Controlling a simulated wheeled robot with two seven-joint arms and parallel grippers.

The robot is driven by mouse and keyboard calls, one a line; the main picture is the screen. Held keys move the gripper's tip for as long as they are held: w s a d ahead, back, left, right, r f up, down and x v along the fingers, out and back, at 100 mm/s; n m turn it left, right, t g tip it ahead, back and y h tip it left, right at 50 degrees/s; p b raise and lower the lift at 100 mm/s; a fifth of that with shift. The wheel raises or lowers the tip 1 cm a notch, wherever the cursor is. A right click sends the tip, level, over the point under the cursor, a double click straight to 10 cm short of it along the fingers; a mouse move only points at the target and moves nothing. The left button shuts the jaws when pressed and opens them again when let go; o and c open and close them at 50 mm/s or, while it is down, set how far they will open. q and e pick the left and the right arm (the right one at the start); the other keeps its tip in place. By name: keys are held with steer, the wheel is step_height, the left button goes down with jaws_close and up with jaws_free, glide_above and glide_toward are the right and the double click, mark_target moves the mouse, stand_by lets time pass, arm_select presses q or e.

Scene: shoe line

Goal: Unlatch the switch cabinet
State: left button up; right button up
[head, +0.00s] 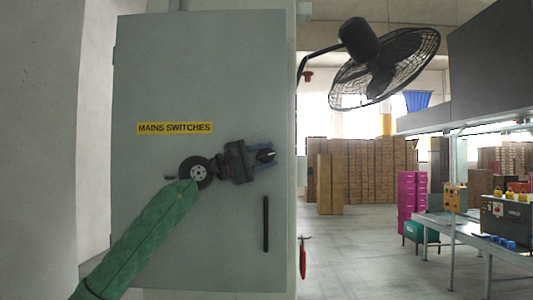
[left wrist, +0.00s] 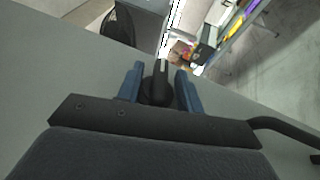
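The switch cabinet (head: 200,75) has a closed grey-green door with a yellow MAINS SWITCHES label (head: 174,128). A black bar handle (head: 266,223) stands upright low near the door's right edge; a dark bar at the right of the left wrist view may be it (left wrist: 285,130). Above it is a black latch knob with a pale line (left wrist: 160,82). My left gripper (head: 263,155) is at the knob, its two blue fingers (left wrist: 160,88) one on each side. Gaps show beside the knob's narrow tip; contact lower down is unclear. My right gripper is not in view.
A black wall fan (head: 385,70) juts out to the right of the cabinet. A red-handled item (head: 303,258) hangs beside the cabinet's right side. A workbench (head: 470,235) with equipment stands at right. Floor (head: 360,255) between them is clear.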

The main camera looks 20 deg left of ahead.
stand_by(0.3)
arm_select(q)
steer(key=c, duration=0.7)
steer(key=shift+o, duration=0.2)
